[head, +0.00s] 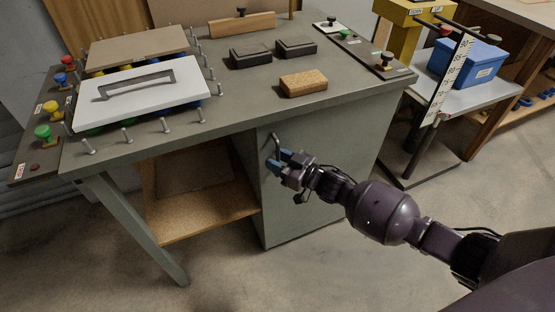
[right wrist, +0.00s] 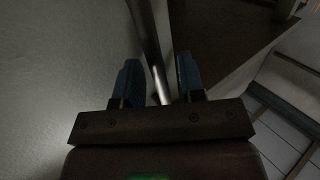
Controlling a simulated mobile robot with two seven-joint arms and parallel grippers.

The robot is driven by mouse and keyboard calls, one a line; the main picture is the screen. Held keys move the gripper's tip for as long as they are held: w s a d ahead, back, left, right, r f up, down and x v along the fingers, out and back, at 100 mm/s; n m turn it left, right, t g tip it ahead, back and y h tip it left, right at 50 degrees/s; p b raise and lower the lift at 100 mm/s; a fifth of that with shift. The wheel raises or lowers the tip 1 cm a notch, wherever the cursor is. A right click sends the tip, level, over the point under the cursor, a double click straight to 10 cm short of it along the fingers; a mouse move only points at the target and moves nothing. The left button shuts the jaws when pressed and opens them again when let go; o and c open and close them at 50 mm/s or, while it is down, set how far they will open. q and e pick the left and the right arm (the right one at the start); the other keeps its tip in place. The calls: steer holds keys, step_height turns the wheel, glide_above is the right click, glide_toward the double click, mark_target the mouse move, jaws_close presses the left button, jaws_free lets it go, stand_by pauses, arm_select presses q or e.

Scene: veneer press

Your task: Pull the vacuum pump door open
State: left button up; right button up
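The vacuum pump door (head: 325,165) is the grey-green front panel under the right part of the bench. It looks closed, though its edges are hard to make out. Its thin metal bar handle (head: 275,147) stands upright near the panel's upper left. My right gripper (head: 279,160) is at the lower part of this handle. In the right wrist view, the handle bar (right wrist: 151,40) runs between the two blue fingers of my right gripper (right wrist: 161,82), which are apart with a gap beside the bar. My left gripper is not in view.
The bench top (head: 240,100) bears a white plate with a handle (head: 140,97), dark blocks and a tan block (head: 303,84). An open wooden shelf (head: 205,210) lies left of the door. A side table with a blue bin (head: 465,62) stands right. The floor in front is clear.

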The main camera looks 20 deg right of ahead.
jaws_close()
